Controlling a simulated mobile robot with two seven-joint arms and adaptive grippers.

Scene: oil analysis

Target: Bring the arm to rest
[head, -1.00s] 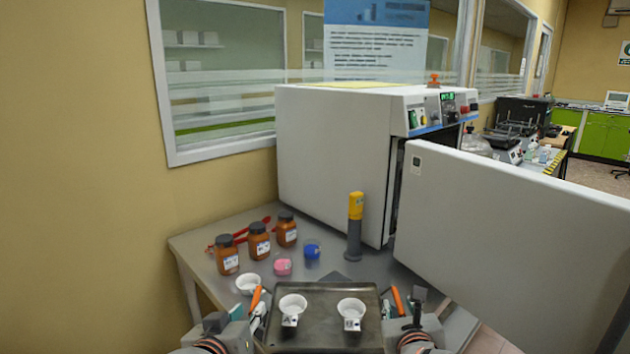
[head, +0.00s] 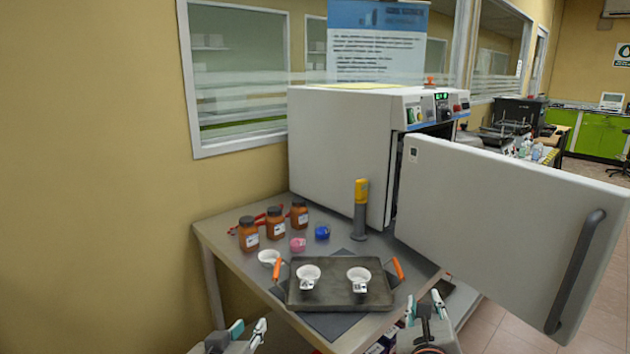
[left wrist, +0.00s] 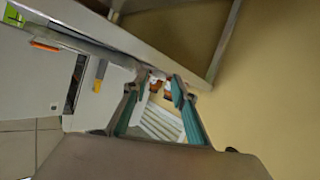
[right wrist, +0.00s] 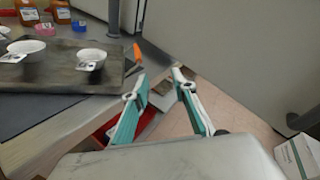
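My left gripper (head: 240,334) is at the bottom of the head view, below the table's front left edge. Its teal fingers (left wrist: 155,105) stand apart with nothing between them in the left wrist view. My right gripper (head: 424,306) is at the table's front right corner, and its fingers (right wrist: 160,92) are apart and empty in the right wrist view. A dark tray (head: 335,296) with orange handles lies on the table on a dark mat, apart from both grippers. Two white labelled cups (head: 308,276) (head: 359,278) stand on it.
The white oven (head: 340,150) stands at the table's back, with its door (head: 490,210) swung open to the right. Brown jars (head: 275,224), a third white cup (head: 269,258), pink and blue small containers (head: 298,244) and a yellow-grey device (head: 361,212) stand on the table (head: 218,240).

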